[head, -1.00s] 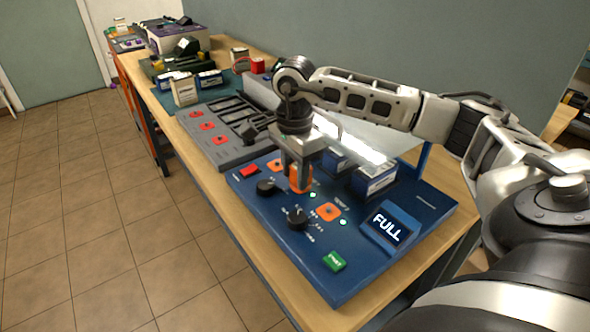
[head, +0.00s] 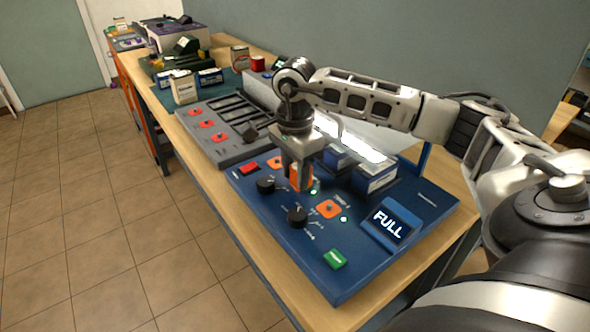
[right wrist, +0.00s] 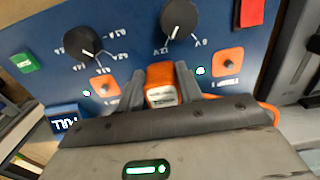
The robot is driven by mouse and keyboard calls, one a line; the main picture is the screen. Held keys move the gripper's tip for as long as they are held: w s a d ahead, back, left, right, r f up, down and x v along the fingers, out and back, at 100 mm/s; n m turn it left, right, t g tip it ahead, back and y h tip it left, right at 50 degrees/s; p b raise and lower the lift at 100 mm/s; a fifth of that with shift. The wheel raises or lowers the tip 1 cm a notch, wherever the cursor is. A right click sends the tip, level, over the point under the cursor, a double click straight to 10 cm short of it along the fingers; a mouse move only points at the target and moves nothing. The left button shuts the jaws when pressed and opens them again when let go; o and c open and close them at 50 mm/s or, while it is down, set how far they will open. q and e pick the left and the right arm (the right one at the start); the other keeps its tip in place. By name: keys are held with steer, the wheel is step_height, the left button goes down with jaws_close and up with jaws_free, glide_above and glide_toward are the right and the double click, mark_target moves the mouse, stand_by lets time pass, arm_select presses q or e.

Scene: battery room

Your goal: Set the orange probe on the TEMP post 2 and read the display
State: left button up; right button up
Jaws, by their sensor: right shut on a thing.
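My right gripper (head: 299,172) is shut on the orange probe (head: 301,182) and holds it over the blue tester board. In the right wrist view the probe (right wrist: 160,82) sits between the two fingers, with a pale label on its end. One orange post plate (head: 329,208) lies nearer the display, to the lower right of the probe. The other orange post plate (head: 275,162) is partly hidden behind the gripper. The right wrist view shows the plates on either side of the probe, left (right wrist: 105,86) and right (right wrist: 228,62). The display (head: 390,226) reads FULL. My left gripper is out of view.
The board (head: 345,270) carries two black knobs (head: 297,216), a red switch (head: 249,168) and a green button (head: 335,259). A grey charger panel (head: 215,150) lies beyond.

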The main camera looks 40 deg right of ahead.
steer(key=shift+f, duration=0.25)
steer(key=o, duration=0.8)
